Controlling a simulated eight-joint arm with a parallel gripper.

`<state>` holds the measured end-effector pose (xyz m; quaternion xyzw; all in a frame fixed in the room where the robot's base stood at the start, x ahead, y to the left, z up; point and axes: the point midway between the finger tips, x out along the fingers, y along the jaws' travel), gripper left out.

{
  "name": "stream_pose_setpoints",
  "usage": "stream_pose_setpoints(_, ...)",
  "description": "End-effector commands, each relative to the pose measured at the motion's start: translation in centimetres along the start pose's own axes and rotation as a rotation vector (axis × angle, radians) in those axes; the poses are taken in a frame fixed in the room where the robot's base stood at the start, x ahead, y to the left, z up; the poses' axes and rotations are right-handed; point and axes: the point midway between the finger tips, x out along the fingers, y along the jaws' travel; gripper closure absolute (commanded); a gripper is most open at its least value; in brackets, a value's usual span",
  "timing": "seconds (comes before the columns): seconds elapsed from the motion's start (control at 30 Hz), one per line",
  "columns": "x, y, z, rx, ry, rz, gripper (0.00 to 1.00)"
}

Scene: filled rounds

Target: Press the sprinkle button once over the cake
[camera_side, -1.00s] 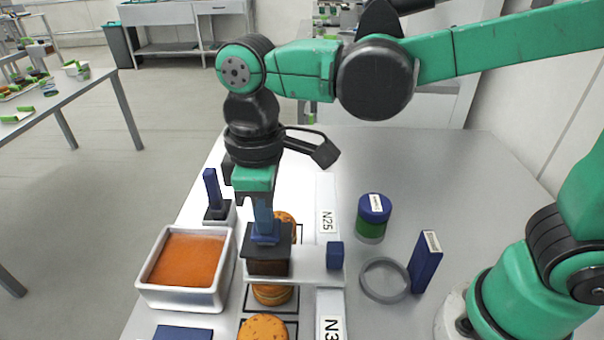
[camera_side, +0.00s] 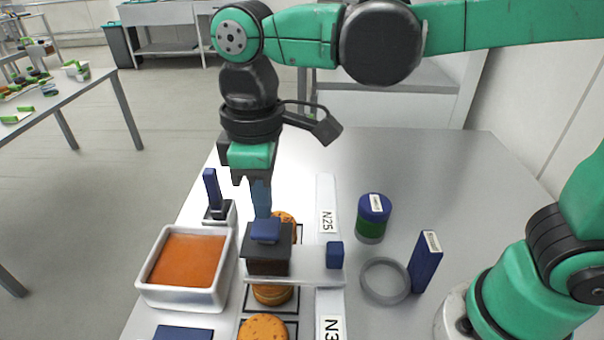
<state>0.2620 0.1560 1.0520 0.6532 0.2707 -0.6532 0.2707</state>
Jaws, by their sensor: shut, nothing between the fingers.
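The sprinkle dispenser (camera_side: 267,262) is a dark brown box on a white arm over the row of rounds. Its blue button (camera_side: 265,230) stands up from the top. A golden cake round (camera_side: 271,295) shows directly below the dispenser, partly hidden by it. My gripper (camera_side: 261,212) is shut and empty, pointing down. Its blue fingertips are just above and behind the button in this view; the lower tips are partly covered by the button, and they look apart from it, though the exact gap is hard to tell.
Another round (camera_side: 285,217) lies behind the dispenser and one (camera_side: 263,328) in front. A white tub of orange filling (camera_side: 150,291) stands left. A blue-lidded jar (camera_side: 374,205), a grey ring (camera_side: 368,285) and a blue block (camera_side: 424,265) stand right. A labelled white rail (camera_side: 326,190) runs alongside.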

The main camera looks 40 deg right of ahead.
Motion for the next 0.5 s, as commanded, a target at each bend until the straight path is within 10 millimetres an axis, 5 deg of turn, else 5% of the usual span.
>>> stream_pose_setpoints(0.5, -4.7, 0.0, 0.0, 0.0, 0.0, 0.0, 1.0)
